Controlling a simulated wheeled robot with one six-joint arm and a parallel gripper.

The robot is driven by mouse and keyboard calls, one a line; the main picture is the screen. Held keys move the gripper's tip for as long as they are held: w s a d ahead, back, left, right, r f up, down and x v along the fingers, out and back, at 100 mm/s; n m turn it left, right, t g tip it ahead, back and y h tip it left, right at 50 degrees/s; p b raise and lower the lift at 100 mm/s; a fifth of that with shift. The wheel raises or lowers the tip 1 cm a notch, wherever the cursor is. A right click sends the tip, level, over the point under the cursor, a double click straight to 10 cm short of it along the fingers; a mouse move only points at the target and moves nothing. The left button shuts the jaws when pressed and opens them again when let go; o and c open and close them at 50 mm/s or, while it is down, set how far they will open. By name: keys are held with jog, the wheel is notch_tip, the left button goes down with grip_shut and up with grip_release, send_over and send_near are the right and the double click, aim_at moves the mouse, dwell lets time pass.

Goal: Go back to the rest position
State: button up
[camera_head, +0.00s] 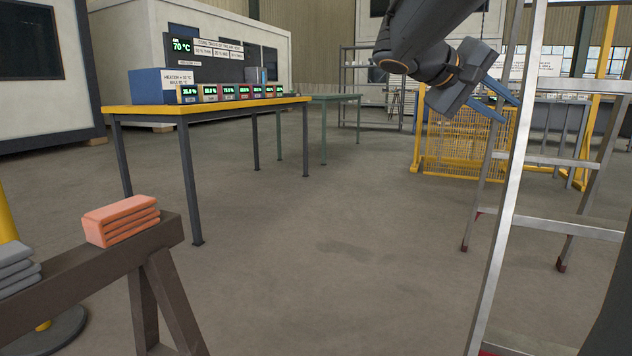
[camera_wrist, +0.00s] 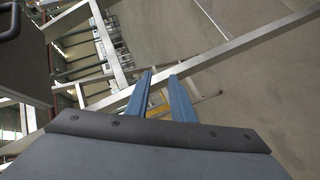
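My gripper (camera_head: 497,103) is raised at the upper right of the head view, at the end of my dark arm. Its two blue fingers point down to the right, close to the metal ladder. In the wrist view my gripper (camera_wrist: 158,88) shows both blue fingers apart, with a clear gap and nothing held between them. The ladder (camera_head: 509,200) stands just beside the fingers in the head view. A rail of the ladder (camera_wrist: 215,48) also crosses behind the fingertips in the wrist view. I cannot tell whether they touch.
A yellow-topped table (camera_head: 160,110) holds a blue heater box (camera_head: 154,85) and a row of small display units. Folded orange cloths (camera_head: 121,219) and grey cloths (camera_head: 15,266) lie on a brown trestle (camera_head: 90,262). A yellow fence (camera_head: 460,150) stands behind the ladder. The middle floor is clear.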

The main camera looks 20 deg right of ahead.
jog(key=s+a+f+n+t+y+p, duration=0.1)
jog(key=a+f+n+y, duration=0.15)
jog(key=a+f, duration=0.55)
jog(key=a+f+n+t+y+p, duration=0.1)
jog(key=a+f+n+y, duration=0.2)
jog(key=a, duration=0.9)
jog(key=s+a+f+n+t+y+p, duration=0.1)
jog(key=a+f+y, duration=0.2)
jog(key=a+f, duration=0.6)
jog(key=s+a+f+n+g+y+p, duration=0.1)
jog(key=s+a+f+n+g+y, duration=0.15)
jog(key=s+a, duration=0.85)
jog(key=s+a+f+n+g+y+p, duration=0.15)
jog(key=s+a+f+y, duration=0.25)
jog(key=s+a, duration=0.75)
jog(key=w+d+r+m+p, duration=0.1)
jog(key=d+r+m+p, duration=0.1)
jog(key=d+r+p, duration=0.4)
jog(key=w+d+r+m+h+p, duration=0.1)
jog(key=d+r+p, duration=0.5)
jog(key=r+p, duration=0.7)
jog(key=w+d+r+m+p, duration=0.1)
jog(key=d+r+m+p, duration=0.2)
jog(key=p, duration=1.6)
jog(key=d+r, duration=0.3)
jog(key=r, duration=0.4)
jog(key=shift+d+t, duration=0.35)
jog(key=shift+t, duration=0.05)
jog(key=shift+r+m, duration=0.1)
jog(key=shift+m, duration=0.15)
